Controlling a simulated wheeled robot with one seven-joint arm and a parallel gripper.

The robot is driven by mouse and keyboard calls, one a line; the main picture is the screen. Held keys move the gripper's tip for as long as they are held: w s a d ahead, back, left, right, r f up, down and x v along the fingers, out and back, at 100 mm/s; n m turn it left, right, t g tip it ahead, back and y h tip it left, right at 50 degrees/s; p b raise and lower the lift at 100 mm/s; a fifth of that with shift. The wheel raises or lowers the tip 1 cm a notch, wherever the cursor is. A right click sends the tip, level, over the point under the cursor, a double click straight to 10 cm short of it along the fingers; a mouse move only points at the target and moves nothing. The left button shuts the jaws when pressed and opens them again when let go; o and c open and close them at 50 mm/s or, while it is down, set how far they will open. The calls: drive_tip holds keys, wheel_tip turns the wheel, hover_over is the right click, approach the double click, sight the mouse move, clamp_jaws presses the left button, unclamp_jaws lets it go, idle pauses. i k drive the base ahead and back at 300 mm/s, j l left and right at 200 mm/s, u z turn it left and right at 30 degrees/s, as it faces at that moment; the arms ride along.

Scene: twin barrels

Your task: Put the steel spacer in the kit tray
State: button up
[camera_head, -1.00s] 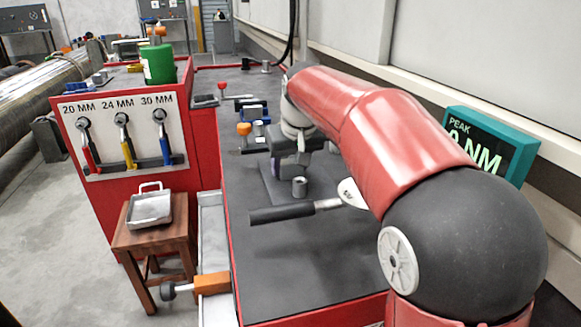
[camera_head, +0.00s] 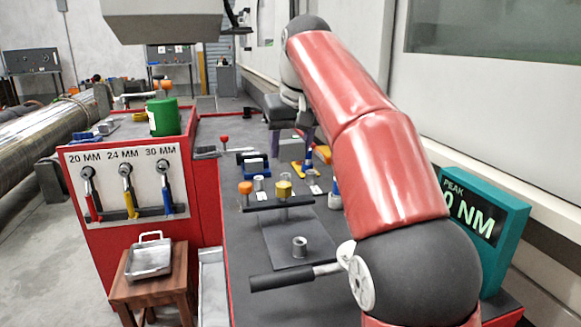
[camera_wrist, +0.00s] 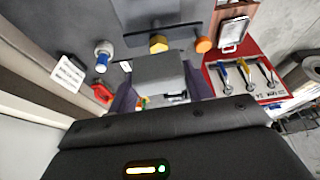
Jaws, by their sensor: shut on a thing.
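My gripper (camera_wrist: 160,98) is shut on a plain grey block, seemingly the steel spacer (camera_wrist: 158,72), which sits between its purple fingers in the wrist view. In the head view my gripper (camera_head: 291,138) is above the far part of the bench, and what it holds is hard to make out there. The kit tray (camera_head: 150,259), a shallow metal tray with a handle, sits on a wooden stool at the lower left. It is well away from my gripper and also shows in the wrist view (camera_wrist: 234,31).
The bench (camera_head: 262,302) carries a raised bar (camera_head: 262,205) with an orange and a yellow piece, a steel cylinder (camera_head: 299,247) on a plate, and a long black-handled tool (camera_head: 283,279). A red cabinet (camera_head: 135,232) with hanging wrenches stands beside the stool. A teal display (camera_head: 487,228) is at right.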

sight(151, 260)
drive_tip(key=k+j, duration=0.3)
drive_tip(key=j, duration=0.15)
drive_tip(key=k+j, duration=0.1)
drive_tip(key=j, duration=0.45)
drive_tip(key=k+j+u, duration=0.1)
drive_tip(key=j, duration=0.4)
drive_tip(key=j+u, duration=0.1)
drive_tip(key=j, duration=0.45)
drive_tip(key=i+j, duration=0.25)
drive_tip(key=i+j+u, duration=0.15)
drive_tip(key=i, duration=0.3)
drive_tip(key=i+l, duration=0.35)
drive_tip(key=i, duration=0.2)
